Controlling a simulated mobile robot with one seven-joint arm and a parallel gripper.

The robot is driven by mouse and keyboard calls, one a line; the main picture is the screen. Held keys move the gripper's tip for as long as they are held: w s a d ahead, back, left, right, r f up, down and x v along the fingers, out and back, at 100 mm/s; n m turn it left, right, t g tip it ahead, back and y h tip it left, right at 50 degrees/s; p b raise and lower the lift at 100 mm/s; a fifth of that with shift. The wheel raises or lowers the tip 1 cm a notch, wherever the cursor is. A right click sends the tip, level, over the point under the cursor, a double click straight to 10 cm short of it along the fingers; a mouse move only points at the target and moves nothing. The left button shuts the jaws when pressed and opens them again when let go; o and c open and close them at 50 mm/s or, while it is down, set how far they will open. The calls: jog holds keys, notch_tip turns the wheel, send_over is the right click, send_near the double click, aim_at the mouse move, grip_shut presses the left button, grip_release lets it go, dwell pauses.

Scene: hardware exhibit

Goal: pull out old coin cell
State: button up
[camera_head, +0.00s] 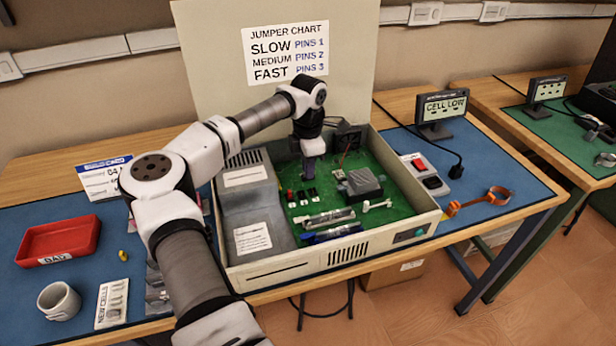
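My arm reaches into an open computer case (335,262) with a green circuit board (372,220) inside. My gripper (308,170) points down over the back left of the board. Its fingertips are small and dark here, so I cannot tell whether they are open or shut, or touch anything. I cannot make out the old coin cell; it may be hidden by the gripper or too small. A red tray (40,243) labelled BAD is on the blue mat at the left. A white card (111,312) labelled NEW CELLS lies near the front edge.
Small black parts (309,196), a grey block (360,185) and upright modules (328,218) stand on the board. The case walls and raised lid (215,60) surround the gripper. A mug (58,302) stands left. A display (442,106) reads CELL LOW. An orange strap (490,197) lies right.

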grip_shut()
jog(key=shift+r, duration=0.15)
jog(key=shift+r+p, duration=0.95)
jog(key=shift+r, duration=0.6)
jog(key=shift+r, duration=0.15)
jog(key=shift+r+p, duration=1.6)
jog(key=shift+r, duration=1)
